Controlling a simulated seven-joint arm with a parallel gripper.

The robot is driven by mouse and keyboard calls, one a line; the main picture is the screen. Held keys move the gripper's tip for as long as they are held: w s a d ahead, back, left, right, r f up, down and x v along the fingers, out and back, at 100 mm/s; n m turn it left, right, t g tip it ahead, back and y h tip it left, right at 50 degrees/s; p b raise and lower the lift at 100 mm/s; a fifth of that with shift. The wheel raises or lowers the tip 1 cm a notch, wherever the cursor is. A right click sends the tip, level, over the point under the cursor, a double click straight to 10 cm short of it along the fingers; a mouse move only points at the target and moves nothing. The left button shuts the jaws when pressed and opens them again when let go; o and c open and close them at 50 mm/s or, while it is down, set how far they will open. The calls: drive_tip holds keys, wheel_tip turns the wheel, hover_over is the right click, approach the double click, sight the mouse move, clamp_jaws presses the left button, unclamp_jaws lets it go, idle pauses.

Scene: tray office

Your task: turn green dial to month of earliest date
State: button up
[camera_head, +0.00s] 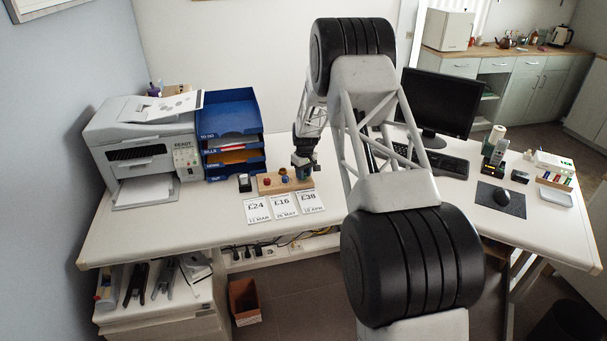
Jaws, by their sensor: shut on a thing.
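A wooden board with dials (264,190) lies on the white desk in front of the blue letter trays. A red dial (267,181) is at its left, and a small blue and yellow one (284,178) is in the middle. My gripper (303,172) points down over the board's right end, shut on the green dial there, which it mostly hides. The dial's setting cannot be read. Three white cards lie in front of the board: £24 with 11 MAR (257,211), £16 with what looks like 26 MAY (285,206), and £38 with 10 APR (311,202).
A printer (145,145) and blue letter trays (231,118) stand left and behind the board. A small black item (244,183) is beside the board's left end. A monitor (436,105), keyboard (433,160) and phone (494,153) are at the right. The desk's left front is clear.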

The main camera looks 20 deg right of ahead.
drive_tip(key=n, duration=0.4)
idle(0.4)
drive_tip(key=o, duration=0.9)
drive_tip(key=shift+w+d+r, duration=0.1)
drive_tip(key=shift+w+r, duration=0.05)
drive_tip(key=shift+r, duration=3.7)
drive_tip(key=shift+r, duration=0.1)
